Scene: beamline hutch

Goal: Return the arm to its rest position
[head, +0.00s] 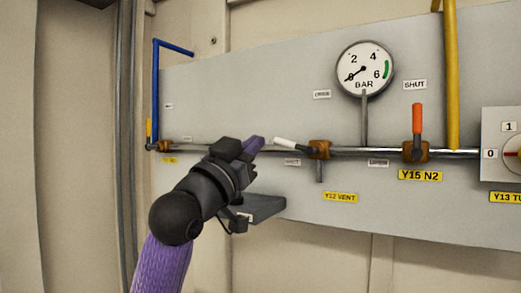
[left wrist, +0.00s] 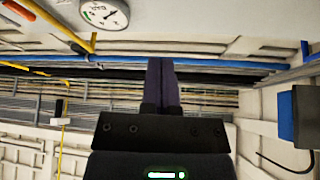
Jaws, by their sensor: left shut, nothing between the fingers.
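My left gripper (head: 258,142) is in front of the grey valve panel (head: 240,95), its arm coming up from the lower left. Its purple fingers are shut and empty, and they fill the middle of the left wrist view (left wrist: 161,82). The fingertips are close to the left end of the white valve handle (head: 291,144) of Y12 VENT; I cannot tell whether they touch. That handle lies nearly level, pointing left from its brass valve body (head: 319,150). My right gripper is not in view.
A pressure gauge (head: 365,68) reads about 0 bar. The orange handle (head: 417,118) at Y15 N2 stands upright. A blue pipe (head: 155,95) rises at left, a yellow pipe (head: 451,75) at right. A switch box (head: 500,145) sits at the right edge.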

